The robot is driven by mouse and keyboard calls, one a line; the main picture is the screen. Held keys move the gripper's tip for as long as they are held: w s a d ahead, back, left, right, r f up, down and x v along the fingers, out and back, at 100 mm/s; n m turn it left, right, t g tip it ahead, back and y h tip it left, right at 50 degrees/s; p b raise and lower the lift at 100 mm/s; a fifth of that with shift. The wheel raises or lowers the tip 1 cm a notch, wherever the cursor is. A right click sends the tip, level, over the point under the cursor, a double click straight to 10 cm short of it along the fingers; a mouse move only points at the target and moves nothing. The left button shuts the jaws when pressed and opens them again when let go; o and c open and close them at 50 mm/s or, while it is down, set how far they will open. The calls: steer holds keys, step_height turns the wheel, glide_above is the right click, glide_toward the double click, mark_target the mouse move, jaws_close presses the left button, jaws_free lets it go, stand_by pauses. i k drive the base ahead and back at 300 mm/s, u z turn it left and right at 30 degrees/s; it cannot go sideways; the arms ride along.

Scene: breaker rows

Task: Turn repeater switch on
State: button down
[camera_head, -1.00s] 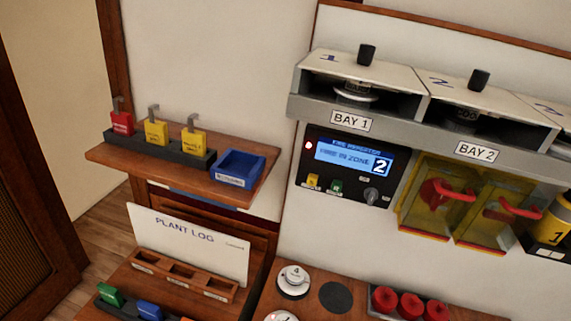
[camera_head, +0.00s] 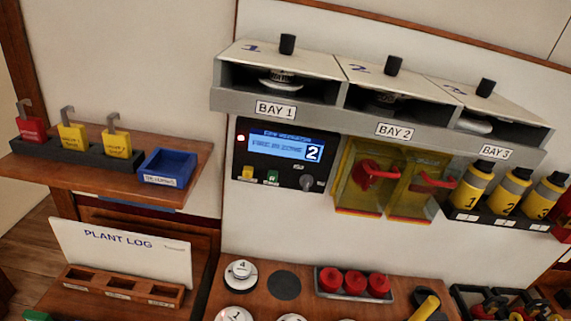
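A black panel (camera_head: 275,177) with a lit blue display (camera_head: 285,146) is on the wall below the BAY 1 label. The display shows a large "2"; its smaller text is blurred. Below the display are a yellow button (camera_head: 247,172), a green button (camera_head: 272,176) and a grey rotary knob (camera_head: 307,183). The knob looks like the panel's switch; its setting is too small to read. My gripper is not in view, and nothing touches the panel.
A shelf with three bays (camera_head: 290,99) juts out above the panel. Yellow clear covers with red handles (camera_head: 375,173) are close on its right, then yellow bottles (camera_head: 472,186). A wooden counter (camera_head: 335,305) with round detectors and red cylinders lies below. A tag shelf (camera_head: 115,188) is at left.

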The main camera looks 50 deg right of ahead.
mark_target(306, 181)
steer(key=u, duration=0.45)
steer(key=k, duration=0.8)
steer(key=z, duration=1)
steer(key=i, duration=0.55)
